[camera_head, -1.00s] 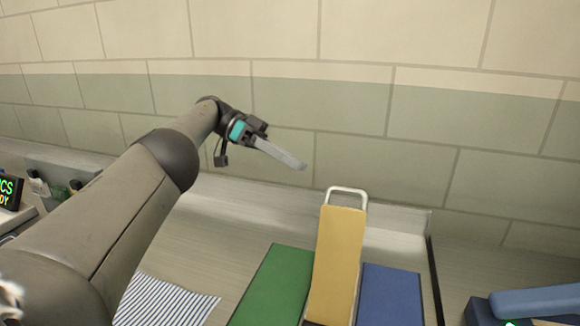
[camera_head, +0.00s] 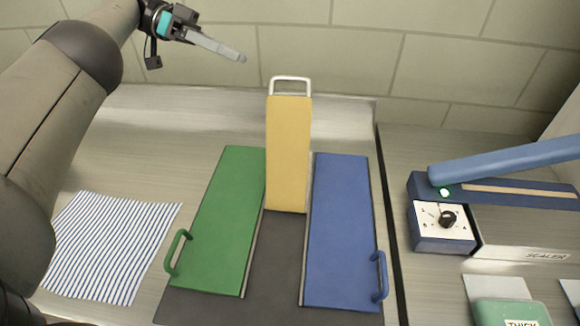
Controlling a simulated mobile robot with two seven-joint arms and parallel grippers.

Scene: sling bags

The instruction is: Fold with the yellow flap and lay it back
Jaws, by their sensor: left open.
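The yellow flap (camera_head: 288,155) stands between the green flap (camera_head: 222,220) and the blue flap (camera_head: 342,230) of a folding board with a dark base (camera_head: 272,265). It reaches up past their far edges, with a white handle (camera_head: 290,84) at its far end; whether it is raised or flat is hard to tell. The green and blue flaps lie flat, each with a handle at its outer side. No cloth lies on the board. My left gripper (camera_head: 238,56) is open and empty, up and left of the white handle, apart from it. My right gripper is not in view.
A striped cloth (camera_head: 112,247) lies flat left of the board. To the right, past a dark gap, a blue sealer (camera_head: 440,220) has a raised arm. A green pad (camera_head: 510,312) sits at the lower right. A block wall closes the back.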

